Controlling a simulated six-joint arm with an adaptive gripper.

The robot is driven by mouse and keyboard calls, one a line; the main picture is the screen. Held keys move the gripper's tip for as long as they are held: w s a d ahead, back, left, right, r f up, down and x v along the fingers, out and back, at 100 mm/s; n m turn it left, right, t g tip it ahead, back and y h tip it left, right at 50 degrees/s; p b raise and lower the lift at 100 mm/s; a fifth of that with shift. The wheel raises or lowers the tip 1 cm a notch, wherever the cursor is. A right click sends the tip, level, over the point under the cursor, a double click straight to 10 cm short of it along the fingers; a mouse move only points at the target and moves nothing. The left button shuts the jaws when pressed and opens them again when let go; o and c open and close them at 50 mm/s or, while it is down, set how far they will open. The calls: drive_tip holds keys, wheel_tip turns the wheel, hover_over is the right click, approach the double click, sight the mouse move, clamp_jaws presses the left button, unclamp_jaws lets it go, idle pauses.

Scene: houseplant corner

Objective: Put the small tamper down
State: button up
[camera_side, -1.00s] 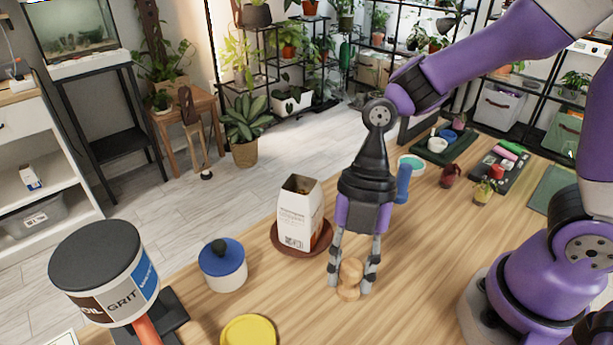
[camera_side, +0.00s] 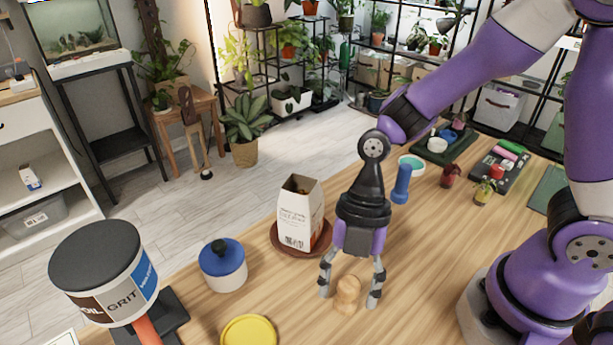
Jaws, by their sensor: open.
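The small tamper (camera_side: 347,293) is a light wooden piece with a rounded top. It stands upright on the wooden table, in front of the white carton. My gripper (camera_side: 349,295) is open around it, pointing down, with one finger to its left and one to its right. Gaps show between both fingers and the tamper. The underside of the tamper is hidden.
A white carton (camera_side: 300,213) stands on a brown saucer (camera_side: 283,243) behind my gripper. A blue-lidded pot (camera_side: 223,265), a yellow dish (camera_side: 249,332) and a large grit tub (camera_side: 105,272) are at left. A blue bottle-like object (camera_side: 401,184) stands behind. Table right of the tamper is clear.

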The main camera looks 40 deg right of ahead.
drive_tip(key=shift+r, duration=0.1)
drive_tip(key=v, duration=1.2)
drive_tip(key=d+r+m+t+h, duration=0.1)
drive_tip(key=d+m+t, duration=0.3)
drive_tip(key=m, duration=0.8)
drive_tip(key=d+r+m+t+h, duration=0.2)
drive_tip(key=d+m, duration=0.4)
drive_tip(key=m, duration=0.6)
drive_tip(key=shift+s+r+t+h, duration=0.2)
drive_tip(key=shift+s+t+h, duration=0.3)
drive_tip(key=shift+t, duration=0.4)
